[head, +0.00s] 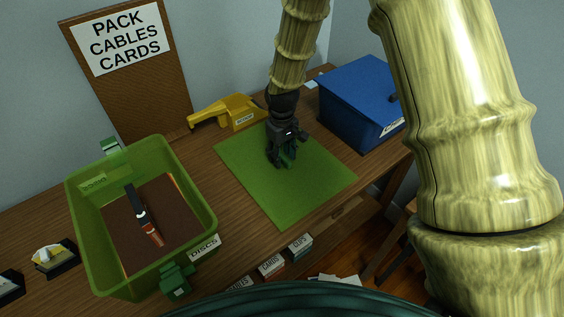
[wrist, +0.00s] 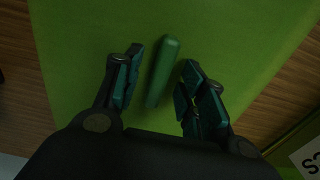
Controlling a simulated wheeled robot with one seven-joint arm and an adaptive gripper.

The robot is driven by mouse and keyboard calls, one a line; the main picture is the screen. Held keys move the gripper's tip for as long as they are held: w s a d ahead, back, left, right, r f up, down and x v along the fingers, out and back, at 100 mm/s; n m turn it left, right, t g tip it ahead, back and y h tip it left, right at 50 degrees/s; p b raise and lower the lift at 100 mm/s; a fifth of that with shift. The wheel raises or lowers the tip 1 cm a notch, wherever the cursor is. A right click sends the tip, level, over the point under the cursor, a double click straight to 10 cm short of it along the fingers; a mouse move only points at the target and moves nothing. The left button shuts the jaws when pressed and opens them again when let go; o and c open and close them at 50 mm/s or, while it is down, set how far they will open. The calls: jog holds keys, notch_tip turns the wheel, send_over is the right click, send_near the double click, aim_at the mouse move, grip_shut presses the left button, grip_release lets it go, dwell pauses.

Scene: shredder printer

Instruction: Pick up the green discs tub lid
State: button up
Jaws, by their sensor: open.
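The green discs tub lid (head: 290,205) lies flat on the wooden desk, right of the green tub, and fills much of the wrist view (wrist: 85,40). A darker green bar handle (wrist: 163,68) stands on it. My gripper (head: 282,160) is over the lid's upper middle part, pointing down. In the wrist view my gripper (wrist: 162,60) is open, with one finger on each side of the handle. Gaps show between the handle and both fingers. In the head view the fingers mostly hide the handle.
The open green tub (head: 110,284), labelled DISCS, holds a dark striped item. A blue box (head: 350,92) stands close right of my gripper, and a yellow holder (head: 232,110) is behind the lid. A corkboard sign (head: 125,40) stands at the back. Small labelled boxes (head: 271,266) sit below the desk's front.

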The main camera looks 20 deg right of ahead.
aim_at(282, 155)
jog(key=shift+c, duration=0.2)
grip_shut()
jog(key=shift+r, duration=0.1)
jog(key=shift+w+r, duration=0.1)
jog(key=shift+r, duration=0.35)
notch_tip(282, 155, up, 3)
jog(key=shift+f+b, duration=0.15)
jog(key=shift+b, duration=0.2)
jog(key=s, duration=0.5)
jog(key=s+d+r+b, duration=0.1)
jog(key=s, duration=0.4)
jog(key=s+d, duration=0.1)
jog(key=s, duration=0.5)
jog(key=shift+d+r+b, duration=0.1)
jog(key=shift+r+b, duration=0.05)
jog(key=shift+b, duration=0.2)
